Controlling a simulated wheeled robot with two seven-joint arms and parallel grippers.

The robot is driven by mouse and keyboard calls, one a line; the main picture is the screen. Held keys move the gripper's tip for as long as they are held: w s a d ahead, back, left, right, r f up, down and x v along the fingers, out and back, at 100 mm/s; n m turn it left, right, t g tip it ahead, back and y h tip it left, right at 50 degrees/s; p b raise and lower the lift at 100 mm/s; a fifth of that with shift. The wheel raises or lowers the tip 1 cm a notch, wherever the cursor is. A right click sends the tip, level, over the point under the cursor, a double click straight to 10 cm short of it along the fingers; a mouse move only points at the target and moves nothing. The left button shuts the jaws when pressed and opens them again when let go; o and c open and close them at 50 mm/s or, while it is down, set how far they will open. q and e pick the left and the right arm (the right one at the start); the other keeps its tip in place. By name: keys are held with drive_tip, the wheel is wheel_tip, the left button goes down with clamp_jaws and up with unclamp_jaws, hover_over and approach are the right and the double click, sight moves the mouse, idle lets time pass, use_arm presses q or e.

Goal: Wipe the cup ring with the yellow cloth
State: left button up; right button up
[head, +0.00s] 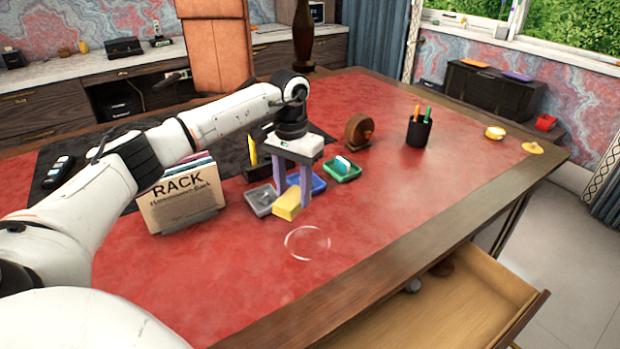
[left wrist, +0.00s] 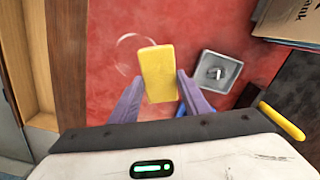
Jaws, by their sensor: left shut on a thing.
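The cup ring (head: 307,242) is a pale, thin circle on the red leather desk top. It also shows in the left wrist view (left wrist: 121,55), where the cloth overlaps its right side. The yellow cloth (head: 287,206) is a thick, block-like pad just behind and left of the ring in the head view; it shows in the left wrist view too (left wrist: 158,70). My left gripper (head: 292,197) points down with its purple fingers shut on the cloth. I cannot tell whether the cloth touches the desk. My right gripper is not in view.
A grey tray (head: 260,201), a blue tray (head: 318,184) and a green tray (head: 342,171) sit near the gripper. A file rack (head: 182,205) stands left, a pen cup (head: 418,131) back right. An open drawer (head: 470,305) juts out front right. Leather around the ring is clear.

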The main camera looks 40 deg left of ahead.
use_arm(q)
drive_tip(key=shift+s+f+b, duration=0.25)
drive_tip(key=shift+f+b, duration=0.1)
drive_tip(key=shift+f, duration=0.05)
wheel_tip(320, 180, down, 4)
drive_tip(key=b, duration=0.3)
drive_tip(key=shift+r, duration=0.2)
drive_tip(key=shift+f+b, duration=0.6)
drive_tip(key=shift+f, duration=0.1)
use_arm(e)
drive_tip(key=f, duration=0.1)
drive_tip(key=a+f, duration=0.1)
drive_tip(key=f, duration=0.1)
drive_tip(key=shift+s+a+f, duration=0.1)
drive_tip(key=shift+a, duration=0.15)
use_arm(q)
drive_tip(key=shift+f, duration=0.1)
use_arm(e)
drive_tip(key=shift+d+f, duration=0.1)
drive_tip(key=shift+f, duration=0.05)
use_arm(q)
drive_tip(key=shift+f+b, duration=0.6)
drive_tip(key=shift+f, duration=0.25)
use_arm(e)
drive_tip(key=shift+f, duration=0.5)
